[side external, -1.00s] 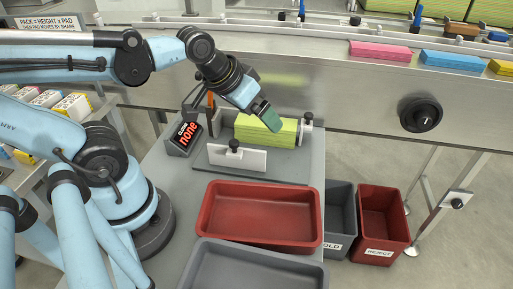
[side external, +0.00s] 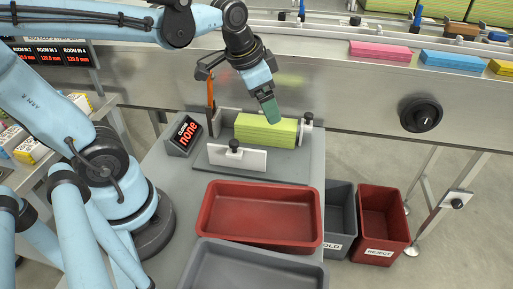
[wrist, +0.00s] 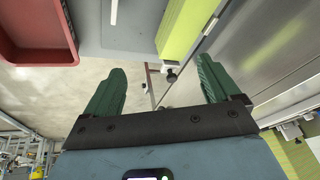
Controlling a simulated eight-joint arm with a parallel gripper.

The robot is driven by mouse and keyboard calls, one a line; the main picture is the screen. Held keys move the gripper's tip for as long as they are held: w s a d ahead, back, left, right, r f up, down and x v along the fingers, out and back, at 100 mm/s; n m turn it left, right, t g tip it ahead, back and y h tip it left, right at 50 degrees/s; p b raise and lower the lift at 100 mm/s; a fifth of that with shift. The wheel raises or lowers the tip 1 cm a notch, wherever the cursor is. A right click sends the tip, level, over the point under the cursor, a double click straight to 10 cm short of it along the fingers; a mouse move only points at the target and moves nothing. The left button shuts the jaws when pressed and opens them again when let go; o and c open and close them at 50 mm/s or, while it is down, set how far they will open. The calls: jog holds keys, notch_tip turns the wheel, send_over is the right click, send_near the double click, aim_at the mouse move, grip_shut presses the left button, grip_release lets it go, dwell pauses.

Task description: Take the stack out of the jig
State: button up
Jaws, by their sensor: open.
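A yellow-green stack (side external: 266,131) lies in the jig, behind the jig's white front plate (side external: 238,158) and against an upright at its left. It also shows at the top of the wrist view (wrist: 184,28). My gripper (side external: 271,112) is above the stack in the side view, with green fingers pointing down. In the wrist view my gripper's two green fingers (wrist: 157,88) are wide apart with nothing between them. The gap to the stack is hard to judge from the side view.
A red tray (side external: 205,222) and a grey tray (side external: 192,268) stand in front of the jig. Grey (side external: 340,190) and red (side external: 382,195) bins stand at right. A conveyor (side external: 350,85) with coloured stacks runs behind.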

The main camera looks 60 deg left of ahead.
jog(key=shift+w+a+f+m+g, duration=0.35)
jog(key=shift+w+a+m+g, duration=0.4)
jog(key=shift+w+m, duration=0.3)
jog(key=shift+w+a+f+m+g, duration=0.4)
jog(key=shift+w+a+m+g, duration=0.35)
jog(key=shift+w, duration=0.45)
jog(key=shift+w+a+f+m+g, duration=0.35)
jog(key=shift+w+a+m+g, duration=0.3)
jog(key=shift+w+m, duration=0.45)
jog(key=shift+f, duration=0.1)
send_near(272, 148)
jog(key=w+a+f, duration=0.1)
jog(key=f, duration=0.3)
jog(key=w+a+f, duration=0.1)
jog(key=f, duration=0.1)
jog(key=shift+w+a+f, duration=0.3)
jog(key=shift+f, duration=0.05)
jog(key=c, duration=1)
jog(key=shift+s+d, duration=1.25)
jog(key=shift+c, duration=0.2)
